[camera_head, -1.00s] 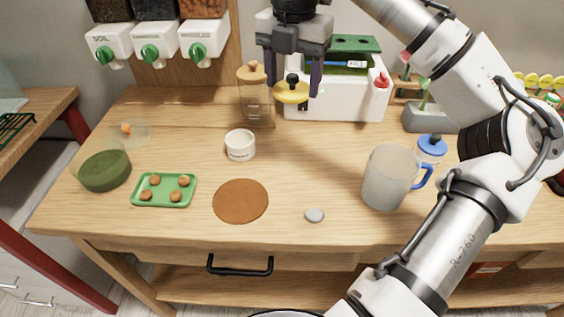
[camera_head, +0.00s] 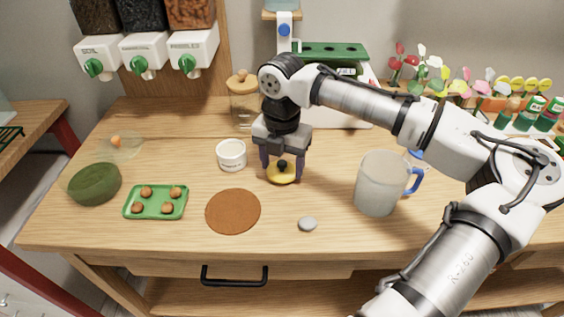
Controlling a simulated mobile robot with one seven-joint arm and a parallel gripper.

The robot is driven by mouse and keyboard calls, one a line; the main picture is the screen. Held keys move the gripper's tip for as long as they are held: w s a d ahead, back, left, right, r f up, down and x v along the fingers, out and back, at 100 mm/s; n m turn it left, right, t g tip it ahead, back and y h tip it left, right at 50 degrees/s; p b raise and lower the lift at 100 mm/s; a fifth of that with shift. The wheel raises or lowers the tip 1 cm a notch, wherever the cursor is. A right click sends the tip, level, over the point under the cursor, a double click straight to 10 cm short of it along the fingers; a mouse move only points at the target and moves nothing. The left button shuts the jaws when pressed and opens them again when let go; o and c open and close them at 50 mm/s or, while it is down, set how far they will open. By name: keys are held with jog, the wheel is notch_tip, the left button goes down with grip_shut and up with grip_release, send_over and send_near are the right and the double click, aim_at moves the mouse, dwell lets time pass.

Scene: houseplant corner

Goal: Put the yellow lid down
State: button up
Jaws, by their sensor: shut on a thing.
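The yellow lid (camera_head: 282,176) is a small round disc with a dark knob on top. It is at table height on the wooden table, right of the white pot and behind the grey stone; I cannot tell whether it touches the wood. My gripper (camera_head: 282,167) points down over it, with its two dark fingers either side of the black knob. It is shut on the lid. The lid's far side is partly hidden by the gripper.
A white pot (camera_head: 231,154), brown round mat (camera_head: 232,211), green tray (camera_head: 155,202) with brown balls, and green bowl (camera_head: 95,184) are to the left. A grey stone (camera_head: 307,224) lies in front. A frosted jug (camera_head: 379,184) stands right. A glass jar (camera_head: 242,103) stands behind.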

aim_at(282, 162)
jog(key=shift+f, duration=0.15)
jog(key=shift+f, duration=0.15)
jog(key=o, duration=0.9)
jog(key=shift+o, duration=0.2)
notch_tip(282, 162, up, 12)
jog(key=shift+r+b, duration=0.2)
jog(key=shift+b, duration=0.15)
